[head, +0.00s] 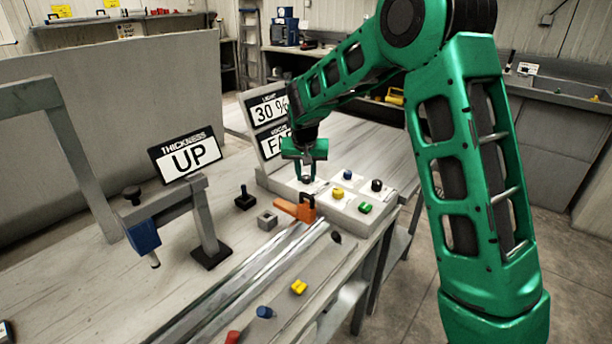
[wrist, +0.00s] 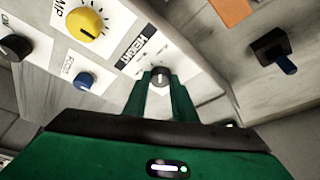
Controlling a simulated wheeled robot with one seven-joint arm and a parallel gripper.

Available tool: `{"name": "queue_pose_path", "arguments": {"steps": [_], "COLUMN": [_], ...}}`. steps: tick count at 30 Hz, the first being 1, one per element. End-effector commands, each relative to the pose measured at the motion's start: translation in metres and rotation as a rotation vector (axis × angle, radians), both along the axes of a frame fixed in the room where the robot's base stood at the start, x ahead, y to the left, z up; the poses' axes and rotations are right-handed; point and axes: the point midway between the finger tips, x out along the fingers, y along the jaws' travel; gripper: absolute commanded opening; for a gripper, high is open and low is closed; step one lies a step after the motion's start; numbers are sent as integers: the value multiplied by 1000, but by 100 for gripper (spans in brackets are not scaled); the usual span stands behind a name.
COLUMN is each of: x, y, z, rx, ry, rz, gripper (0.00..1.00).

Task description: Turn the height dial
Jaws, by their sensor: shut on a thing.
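The height dial (wrist: 160,75) is a small dark knob with a light mark on top, on the pale panel beside a label reading HEIGHT in the wrist view. My gripper (wrist: 162,88) has its two green fingers on either side of the dial and is shut on it. In the head view my gripper (head: 306,179) points down onto the left part of the control box (head: 345,213); its fingers largely hide the dial there.
A yellow knob (wrist: 85,24) and a blue knob (wrist: 84,80) sit near the dial. An orange clamp (head: 296,208) stands just in front of my gripper. Display signs (head: 268,122) rise behind it. A THICKNESS sign reading UP (head: 187,156) stands left.

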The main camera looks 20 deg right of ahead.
Motion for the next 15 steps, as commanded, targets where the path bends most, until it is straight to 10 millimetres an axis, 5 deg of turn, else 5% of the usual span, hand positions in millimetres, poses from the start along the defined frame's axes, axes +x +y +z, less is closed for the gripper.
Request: {"name": "queue_pose_path", "arguments": {"steps": [8,9,11,15], "x": [1,1,1,1], "y": [0,0,0,1], "z": [1,1,1,1], "rx": [1,1,1,1], "ry": [-5,-4,-3,-2], "rz": [0,0,1,2], "gripper": [2,29,43,43]}}
